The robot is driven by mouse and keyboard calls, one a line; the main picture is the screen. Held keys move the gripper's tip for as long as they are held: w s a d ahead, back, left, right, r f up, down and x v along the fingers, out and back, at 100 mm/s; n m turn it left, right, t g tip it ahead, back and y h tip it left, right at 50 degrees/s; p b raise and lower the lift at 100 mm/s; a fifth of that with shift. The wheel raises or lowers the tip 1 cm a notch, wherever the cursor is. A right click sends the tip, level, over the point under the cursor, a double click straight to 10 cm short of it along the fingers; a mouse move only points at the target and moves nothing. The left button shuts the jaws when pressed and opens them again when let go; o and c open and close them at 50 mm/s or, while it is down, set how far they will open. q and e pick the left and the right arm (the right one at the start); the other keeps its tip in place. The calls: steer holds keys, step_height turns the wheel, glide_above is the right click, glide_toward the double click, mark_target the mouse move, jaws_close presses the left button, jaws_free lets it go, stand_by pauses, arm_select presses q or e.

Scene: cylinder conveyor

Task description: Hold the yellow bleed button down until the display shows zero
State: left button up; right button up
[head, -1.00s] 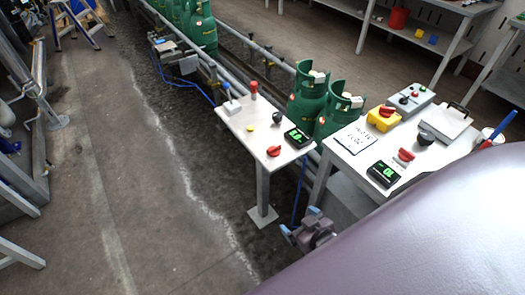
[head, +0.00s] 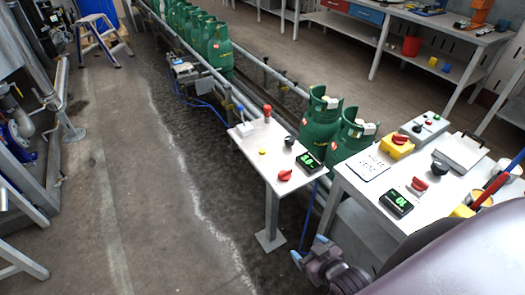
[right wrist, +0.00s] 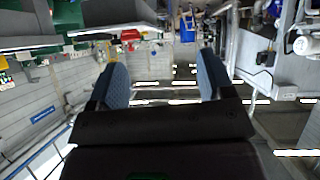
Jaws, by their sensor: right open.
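The yellow button (head: 262,151) is a small yellow disc on the white top of a narrow pedestal panel (head: 250,140). A black display (head: 308,162) with green digits sits at the panel's right end; its digits are too small to read surely. My right gripper (head: 309,252) is low in the head view, below and to the right of the panel, apart from the button. Its blue-tipped fingers are spread and empty; they also show in the right wrist view (right wrist: 163,75). My left gripper is out of view.
The panel also carries a red knob (head: 285,175), a black knob (head: 289,141) and a red-topped lever (head: 267,112). Green gas cylinders (head: 320,118) stand close behind it. A white table (head: 375,225) with a second display (head: 397,202) is at right. Open floor lies left.

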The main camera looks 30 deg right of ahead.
jaws_close()
steer(key=shift+w, duration=0.1)
stand_by(1.3)
